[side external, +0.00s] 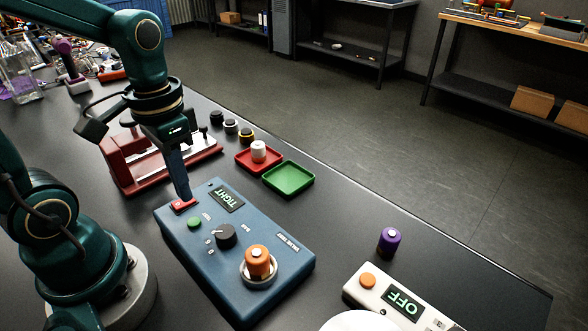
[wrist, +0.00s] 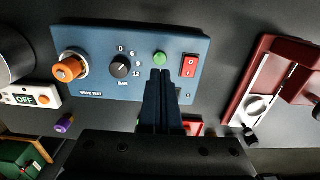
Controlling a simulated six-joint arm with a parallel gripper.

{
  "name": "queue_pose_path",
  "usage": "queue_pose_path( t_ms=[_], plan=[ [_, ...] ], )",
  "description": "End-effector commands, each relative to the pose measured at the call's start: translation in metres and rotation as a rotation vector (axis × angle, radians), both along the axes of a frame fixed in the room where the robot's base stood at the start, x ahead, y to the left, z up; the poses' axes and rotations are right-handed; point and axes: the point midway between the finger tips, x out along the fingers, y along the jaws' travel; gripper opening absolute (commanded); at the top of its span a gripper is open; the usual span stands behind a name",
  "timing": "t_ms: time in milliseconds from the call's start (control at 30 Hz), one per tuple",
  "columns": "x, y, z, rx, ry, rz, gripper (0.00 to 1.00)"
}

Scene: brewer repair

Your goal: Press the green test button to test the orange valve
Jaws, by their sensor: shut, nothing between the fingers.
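The blue valve tester (side external: 225,275) stands on the dark bench. The orange valve (side external: 257,263) sits upright in its round socket and also shows in the wrist view (wrist: 68,70). The green test button (side external: 194,223) is uncovered; in the wrist view it (wrist: 160,58) lies just beyond my fingertips. My gripper (side external: 184,197) is shut and empty, pointing down over the tester near the red switch (wrist: 189,66). My fingertips (wrist: 160,74) look apart from the button; their exact height is unclear.
A black dial (side external: 225,235) stands between button and valve. A red tray (side external: 243,165) holds a white valve; the green tray (side external: 288,179) is empty. A purple valve (side external: 389,241) and a white device (side external: 358,286) reading OFF stand right. A red fixture (side external: 125,165) is behind.

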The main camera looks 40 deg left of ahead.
Motion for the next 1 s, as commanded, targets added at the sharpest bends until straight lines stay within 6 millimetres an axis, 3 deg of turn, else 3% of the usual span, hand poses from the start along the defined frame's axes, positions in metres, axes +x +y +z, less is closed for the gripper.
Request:
queue_pose_path(
  t_ms=[500, 1000],
  plan=[
    [0.0, 0.0, 0.045, 0.001, -0.003, 0.0, 0.0],
    [0.0, 0.0, 0.046, 0.0, 0.0, 0.0, 0.0]
  ],
)
